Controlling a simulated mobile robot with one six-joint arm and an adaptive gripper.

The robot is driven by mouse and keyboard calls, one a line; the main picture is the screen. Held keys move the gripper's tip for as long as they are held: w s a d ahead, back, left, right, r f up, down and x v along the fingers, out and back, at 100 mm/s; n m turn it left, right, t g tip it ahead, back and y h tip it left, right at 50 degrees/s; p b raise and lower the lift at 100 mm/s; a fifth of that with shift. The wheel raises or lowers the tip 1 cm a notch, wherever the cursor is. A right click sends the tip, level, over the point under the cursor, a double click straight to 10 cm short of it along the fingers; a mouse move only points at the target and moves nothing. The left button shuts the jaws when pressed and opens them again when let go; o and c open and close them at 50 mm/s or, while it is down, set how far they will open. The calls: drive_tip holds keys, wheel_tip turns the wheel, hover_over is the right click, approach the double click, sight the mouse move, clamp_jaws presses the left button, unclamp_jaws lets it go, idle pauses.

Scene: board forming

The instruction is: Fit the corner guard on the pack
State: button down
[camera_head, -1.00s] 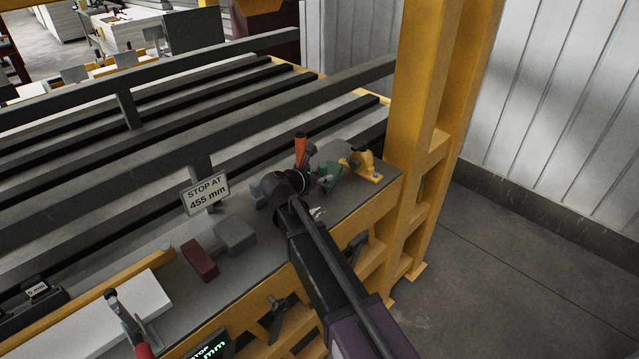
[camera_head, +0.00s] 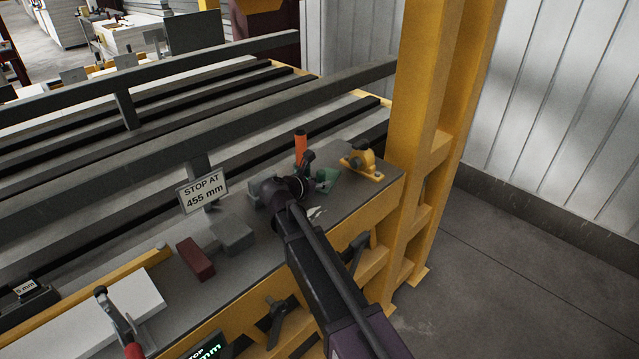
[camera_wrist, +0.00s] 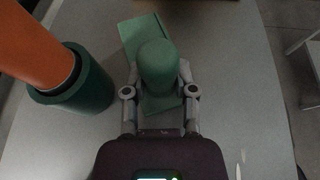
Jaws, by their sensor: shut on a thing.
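A green piece that looks like the corner guard (camera_wrist: 140,34) shows in the wrist view as a flat plate with a rounded upright knob. My gripper (camera_wrist: 161,76) is shut on the knob, one finger on each side. The piece also shows in the head view (camera_head: 327,176), partly hidden by my gripper (camera_head: 312,187). I cannot tell whether it touches the grey bench top. A white slab (camera_head: 100,318) lies at the lower left of the head view; I cannot tell whether it is the pack.
An orange handle (camera_wrist: 32,45) stands in a dark green holder (camera_wrist: 78,92) close to the left of the green piece. A yellow bracket (camera_head: 362,166) sits at the bench's right end. A grey block (camera_head: 233,234), a red block (camera_head: 195,259) and a stop sign (camera_head: 203,193) are left of my gripper.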

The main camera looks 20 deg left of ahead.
drive_tip(key=shift+f, duration=0.2)
drive_tip(key=shift+c, duration=2.1)
unclamp_jaws()
drive_tip(key=shift+r, duration=0.2)
drive_tip(key=shift+s+r, duration=0.1)
drive_tip(key=shift+r, duration=0.05)
drive_tip(key=p+v, duration=0.4)
drive_tip(key=v, duration=0.5)
drive_tip(key=shift+s+a+r, duration=0.1)
drive_tip(key=shift+s+r, duration=0.15)
drive_tip(key=shift+s, duration=0.05)
drive_tip(key=shift+p+v, duration=0.3)
drive_tip(key=shift+v, duration=0.7)
drive_tip(key=shift+f, duration=0.2)
